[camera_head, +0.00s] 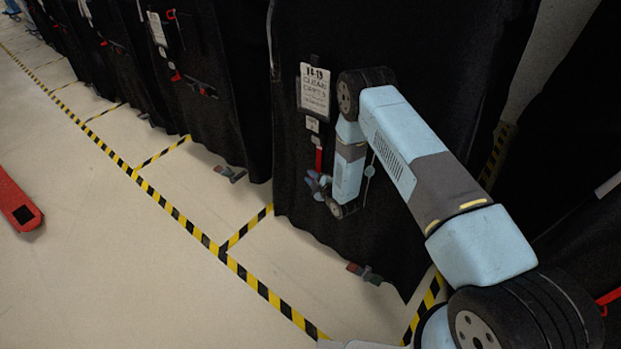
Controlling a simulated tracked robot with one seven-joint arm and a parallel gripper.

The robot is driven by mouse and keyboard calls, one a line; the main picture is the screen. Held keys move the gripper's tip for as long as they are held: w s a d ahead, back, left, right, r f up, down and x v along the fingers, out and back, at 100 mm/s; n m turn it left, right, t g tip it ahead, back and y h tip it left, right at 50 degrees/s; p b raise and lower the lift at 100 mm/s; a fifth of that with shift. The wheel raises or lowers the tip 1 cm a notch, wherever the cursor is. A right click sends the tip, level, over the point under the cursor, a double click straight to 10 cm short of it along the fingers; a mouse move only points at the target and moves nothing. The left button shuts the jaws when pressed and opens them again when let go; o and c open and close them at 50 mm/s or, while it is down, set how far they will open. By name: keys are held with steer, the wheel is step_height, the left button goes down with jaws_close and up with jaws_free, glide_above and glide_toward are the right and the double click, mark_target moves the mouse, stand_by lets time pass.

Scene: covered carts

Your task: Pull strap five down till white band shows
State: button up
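The nearest cart is under a black cover (300,200) with a white printed sign (315,90) high on its front. Below the sign is a small white tag (312,124), and under that a short red strap (318,158) hangs down the cover. I cannot read a strap number. My gripper (316,184) is at the lower end of the red strap, close against the cover. It is too small and dark to tell whether its fingers hold the strap. My wrist hides part of the cover to the right of the strap. I see no white band on the strap.
More black-covered carts (225,90) with red straps stand in a row to the left. Yellow-black floor tape (185,222) marks the bays. Buckles (365,273) hang at the near cover's bottom edge. A red object (17,205) lies far left. The pale floor between is clear.

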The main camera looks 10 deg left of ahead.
steer(key=shift+o, duration=0.9)
steer(key=shift+d, duration=0.1)
steer(key=shift+s+d, duration=0.1)
steer(key=shift+d, duration=0.05)
steer(key=v, duration=1.3)
steer(key=shift+s, duration=0.2)
